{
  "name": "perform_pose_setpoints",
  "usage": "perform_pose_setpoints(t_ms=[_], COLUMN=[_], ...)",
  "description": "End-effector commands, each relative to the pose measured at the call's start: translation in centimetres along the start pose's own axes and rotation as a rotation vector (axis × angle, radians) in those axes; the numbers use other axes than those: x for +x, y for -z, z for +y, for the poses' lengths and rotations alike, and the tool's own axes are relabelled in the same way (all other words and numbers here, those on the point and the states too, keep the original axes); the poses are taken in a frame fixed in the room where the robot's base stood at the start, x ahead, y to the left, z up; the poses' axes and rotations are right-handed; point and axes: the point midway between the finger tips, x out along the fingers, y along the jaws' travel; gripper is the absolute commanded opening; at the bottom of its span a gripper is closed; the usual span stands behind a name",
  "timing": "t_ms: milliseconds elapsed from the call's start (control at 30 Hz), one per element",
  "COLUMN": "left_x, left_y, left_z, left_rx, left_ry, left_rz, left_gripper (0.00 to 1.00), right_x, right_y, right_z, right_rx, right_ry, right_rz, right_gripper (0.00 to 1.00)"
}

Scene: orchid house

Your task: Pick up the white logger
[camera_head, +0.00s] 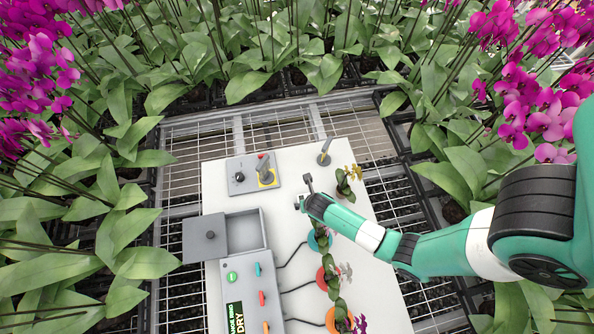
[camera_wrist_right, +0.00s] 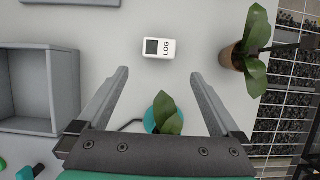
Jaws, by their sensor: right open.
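The white logger (camera_wrist_right: 159,48), a small block with a dark screen and the letters LOG, lies on the pale board (camera_wrist_right: 105,35) in the right wrist view. My right gripper (camera_wrist_right: 160,74) is open and empty. Its two fingertips are apart, and the logger shows between and just beyond them, not held. In the head view my right gripper (camera_head: 303,192) comes in from the right over the middle of the board. My left gripper is not in view.
A grey open box (camera_head: 243,230) stands left of the gripper. A plant in a brown pot (camera_wrist_right: 231,58) stands right of the logger. A teal pot (camera_head: 320,239) is nearer. A grey switch box (camera_head: 240,176) and a small lever (camera_head: 324,156) are farther back. Orchids surround the board.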

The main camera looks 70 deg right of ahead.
Motion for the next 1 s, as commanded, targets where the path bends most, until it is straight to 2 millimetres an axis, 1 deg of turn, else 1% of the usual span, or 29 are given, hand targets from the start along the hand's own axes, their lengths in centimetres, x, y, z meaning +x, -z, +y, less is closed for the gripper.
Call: perform_pose_setpoints(t_ms=[67, 333, 400, 567, 600, 667, 833, 900, 1000], left_x=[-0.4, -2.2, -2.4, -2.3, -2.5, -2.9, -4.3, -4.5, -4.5], left_y=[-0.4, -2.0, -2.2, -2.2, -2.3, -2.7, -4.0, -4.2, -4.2], left_z=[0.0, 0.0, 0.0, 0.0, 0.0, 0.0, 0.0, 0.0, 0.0], left_rx=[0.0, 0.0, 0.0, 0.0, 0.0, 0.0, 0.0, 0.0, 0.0], left_ry=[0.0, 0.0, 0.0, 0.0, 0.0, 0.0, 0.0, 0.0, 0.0], left_rz=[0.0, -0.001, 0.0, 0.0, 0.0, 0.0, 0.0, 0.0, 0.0], left_gripper=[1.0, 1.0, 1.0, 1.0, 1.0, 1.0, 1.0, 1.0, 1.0], right_x=[0.7, 5.8, 6.4, 6.6, 6.9, 7.8, 10.9, 11.6, 11.8], right_y=[0.0, -0.1, -0.2, -0.3, -0.3, -0.2, -0.3, -0.3, -0.5], right_z=[0.1, 0.2, 0.2, 0.2, 0.2, 0.3, 0.4, 0.4, 0.4], right_rx=[0.0, -0.001, -0.002, -0.003, -0.003, -0.003, -0.003, -0.003, -0.004], right_ry=[-0.001, -0.002, -0.003, -0.004, -0.004, -0.004, -0.004, -0.003, -0.005], right_rz=[-0.002, -0.006, -0.007, -0.008, -0.008, -0.009, -0.009, -0.008, -0.01], right_gripper=[1.0, 1.0, 1.0, 1.0, 1.0, 1.0, 1.0, 1.0, 1.0])
